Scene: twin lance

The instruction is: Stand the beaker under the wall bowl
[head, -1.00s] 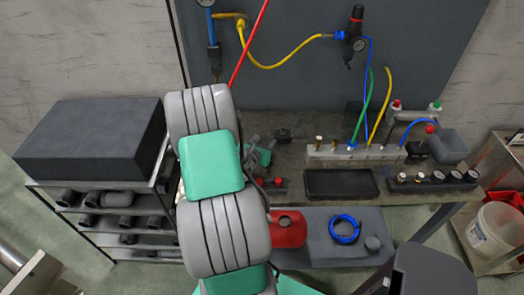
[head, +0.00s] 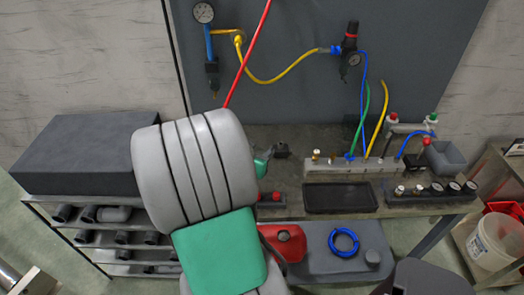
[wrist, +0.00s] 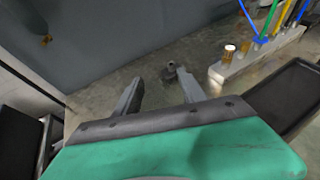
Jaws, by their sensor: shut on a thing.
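In the head view the wall bowl (head: 212,76) is the dark cup under the blue fitting and round gauge on the back panel. Its dark body with a brass tip shows at upper left in the wrist view (wrist: 42,28). My gripper (wrist: 160,92) reaches over the bench, its two grey fingers apart, to the right of and below the wall bowl in that picture. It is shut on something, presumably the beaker. I cannot make out the beaker's outline; bench shows between the fingers. My arm hides most of the gripper in the head view.
A small dark fitting (wrist: 172,70) stands on the bench beyond the fingers. A valve manifold (head: 350,168) with hoses and a black tray (head: 340,197) are to the right. A red hose (head: 247,55) crosses the panel. Bare bench (wrist: 95,82) lies below the bowl.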

